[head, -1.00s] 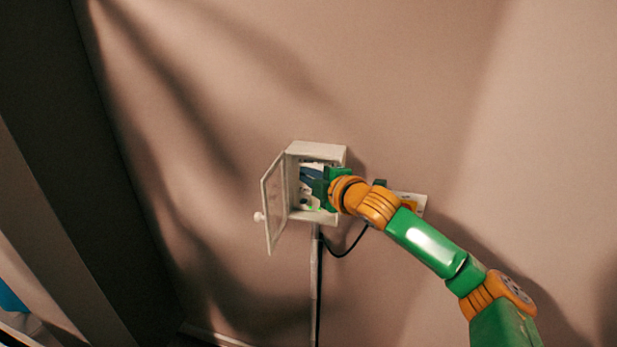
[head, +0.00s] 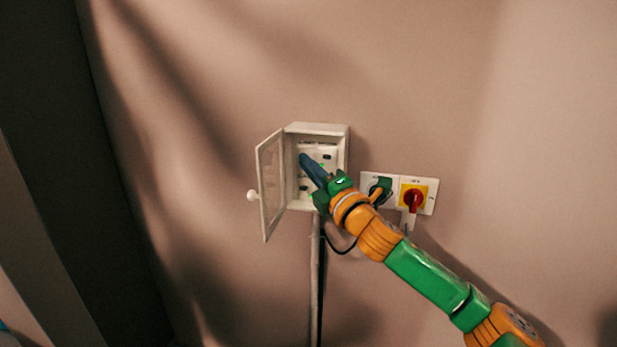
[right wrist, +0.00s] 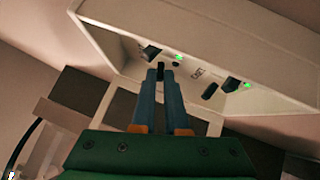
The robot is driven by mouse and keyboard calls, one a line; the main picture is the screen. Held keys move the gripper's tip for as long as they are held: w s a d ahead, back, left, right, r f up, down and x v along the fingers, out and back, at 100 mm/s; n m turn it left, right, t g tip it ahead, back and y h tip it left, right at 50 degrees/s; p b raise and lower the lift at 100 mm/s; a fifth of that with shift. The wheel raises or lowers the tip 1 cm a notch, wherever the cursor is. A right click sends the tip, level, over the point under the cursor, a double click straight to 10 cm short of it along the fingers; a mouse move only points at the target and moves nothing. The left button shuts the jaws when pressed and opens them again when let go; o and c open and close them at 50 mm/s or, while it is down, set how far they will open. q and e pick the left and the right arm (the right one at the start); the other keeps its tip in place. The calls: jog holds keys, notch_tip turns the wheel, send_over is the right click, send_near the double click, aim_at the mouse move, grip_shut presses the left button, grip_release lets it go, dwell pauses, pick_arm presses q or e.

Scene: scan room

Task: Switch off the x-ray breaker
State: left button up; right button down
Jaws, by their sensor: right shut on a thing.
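A white breaker box (head: 318,128) hangs on the wall with its door (head: 270,185) swung open to the left. Its white panel carries small black switches and green lights. A black switch (head: 327,156) shows at the upper right and another (head: 304,187) at the lower left. My right gripper (head: 304,160) reaches in from the lower right. In the right wrist view its blue fingers (right wrist: 160,76) are closed around a small black switch lever (right wrist: 160,70). Other black switches (right wrist: 232,83) and green lights sit beside it. The labels are too small to read surely. My left gripper is out of view.
Right of the box, a white wall plate holds a dark plug (head: 383,186) and a red rotary switch on yellow (head: 413,198). A black cable loops below the box beside a vertical conduit (head: 314,280). The wall above is bare.

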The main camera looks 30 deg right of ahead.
jog(key=shift+f+n, duration=0.2)
jog(key=shift+n, duration=0.1)
jog(key=c, duration=0.9)
grip_release()
jog(key=shift+r, duration=0.1)
jog(key=shift+c, duration=0.2)
jog(key=b+v, duration=0.7)
jog(key=b, duration=0.1)
jog(key=shift+b, duration=0.4)
jog(key=shift+f, duration=0.2)
